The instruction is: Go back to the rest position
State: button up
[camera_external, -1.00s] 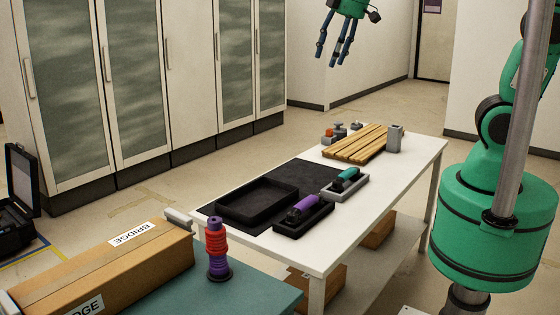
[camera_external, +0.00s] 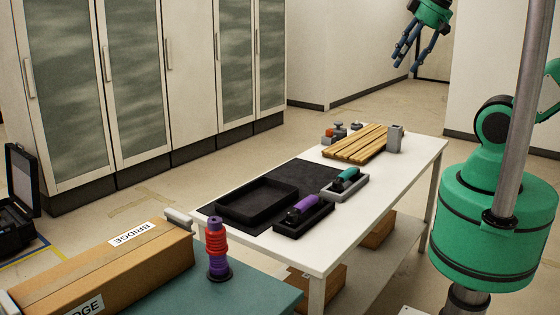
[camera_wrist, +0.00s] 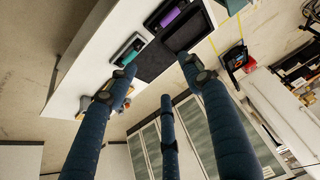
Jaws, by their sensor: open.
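My gripper (camera_external: 412,50) hangs in the air at the top right of the external view, high above the far end of the white table (camera_external: 255,229). Its blue fingers are spread apart with nothing between them. In the wrist view the fingers also show, apart and empty.
An empty black tray (camera_external: 257,205) sits on a dark mat (camera_external: 300,173). A slatted wooden board (camera_external: 355,145) and a grey holder (camera_external: 395,139) stand at the far end. A red and purple spool (camera_external: 216,250) and a cardboard box (camera_external: 110,265) are at the front. Air around my gripper is clear.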

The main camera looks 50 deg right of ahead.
dwell(0.3)
notch_tip(320, 180, down, 10)
jog(key=b, duration=0.9)
jog(key=shift+r+b, duration=0.15)
jog(key=shift+b, duration=0.25)
